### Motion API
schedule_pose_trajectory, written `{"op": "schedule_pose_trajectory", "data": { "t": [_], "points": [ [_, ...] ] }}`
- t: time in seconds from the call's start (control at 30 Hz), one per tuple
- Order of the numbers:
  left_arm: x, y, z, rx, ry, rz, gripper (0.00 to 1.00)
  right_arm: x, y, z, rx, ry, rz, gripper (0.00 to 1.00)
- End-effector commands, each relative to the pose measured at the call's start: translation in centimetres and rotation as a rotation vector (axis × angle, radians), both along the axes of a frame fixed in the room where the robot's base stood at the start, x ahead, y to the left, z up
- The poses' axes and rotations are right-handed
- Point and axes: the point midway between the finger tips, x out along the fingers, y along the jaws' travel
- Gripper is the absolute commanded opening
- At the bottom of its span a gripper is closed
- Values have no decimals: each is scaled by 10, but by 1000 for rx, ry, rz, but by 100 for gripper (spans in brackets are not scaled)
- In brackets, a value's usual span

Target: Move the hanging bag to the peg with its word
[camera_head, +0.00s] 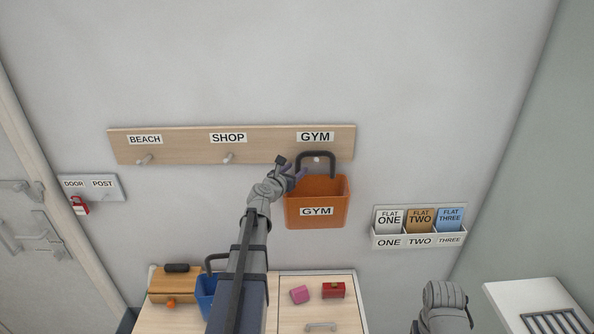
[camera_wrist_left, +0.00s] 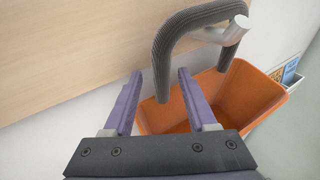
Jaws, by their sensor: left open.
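The orange bag (camera_head: 317,200) marked GYM hangs by its dark arched handle (camera_head: 316,155) on the peg (camera_head: 317,159) under the GYM label (camera_head: 315,137). My left gripper (camera_head: 296,173) is open at the left side of the handle. In the left wrist view, the handle's near leg (camera_wrist_left: 160,85) shows between the two purple fingers of the left gripper (camera_wrist_left: 159,76), which are apart from each other. The handle's arch passes over the pale peg (camera_wrist_left: 236,30). My right arm's end (camera_head: 445,308) is at the lower right; its fingers cannot be made out.
The wooden rail (camera_head: 190,148) also has an empty BEACH peg (camera_head: 144,160) and an empty SHOP peg (camera_head: 228,158). A cabinet (camera_head: 300,312) below holds a blue bag (camera_head: 206,292) and small items. A card rack (camera_head: 418,238) is on the wall at right.

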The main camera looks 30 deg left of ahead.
Motion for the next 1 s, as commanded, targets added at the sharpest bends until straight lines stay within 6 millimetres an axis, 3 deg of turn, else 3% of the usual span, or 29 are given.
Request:
{"op": "schedule_pose_trajectory", "data": {
  "t": [0.5,0.87,0.97,1.0],
  "points": [
    [-71,-12,14,-1,1,-6,62,0,0,14,0,0,-9,66],
    [-71,-14,13,6,5,-14,62,0,0,14,0,0,-9,66],
    [-68,-34,6,92,42,-79,62,0,0,14,1,-1,-9,66],
    [-66,-50,1,163,71,-133,62,0,0,14,1,-1,-9,66]
  ]
}}
